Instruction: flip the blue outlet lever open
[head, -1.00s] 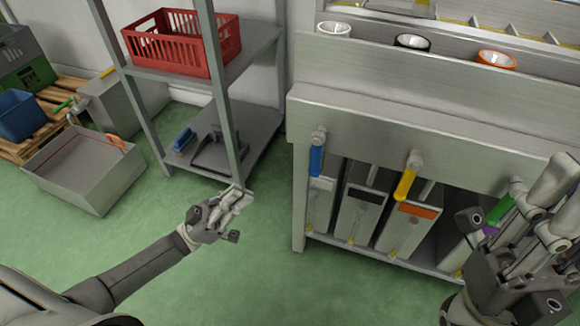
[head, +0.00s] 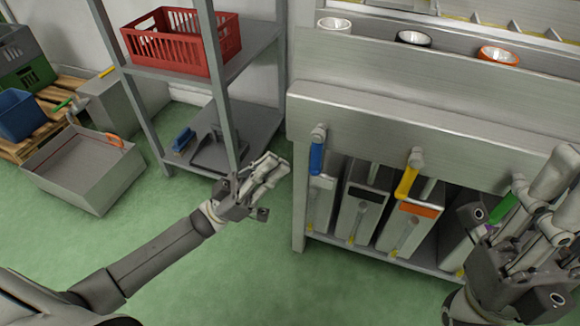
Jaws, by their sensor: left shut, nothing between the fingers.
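The blue outlet lever (head: 316,158) hangs straight down from its pivot on the left part of the steel front panel (head: 420,135). My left gripper (head: 279,166) is shut and empty. Its fingers point up and right, and in the picture they end a little to the left of the blue lever, apart from it. My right gripper (head: 568,172) is at the right edge, fingers upward, near the green lever (head: 503,208). Whether its fingers are open or shut is unclear.
A yellow lever (head: 406,182) hangs to the right of the blue one. Several grey containers (head: 355,215) stand beneath the panel. A shelf rack with a red crate (head: 180,45) stands left of the panel. Green floor (head: 215,275) lies open below my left arm.

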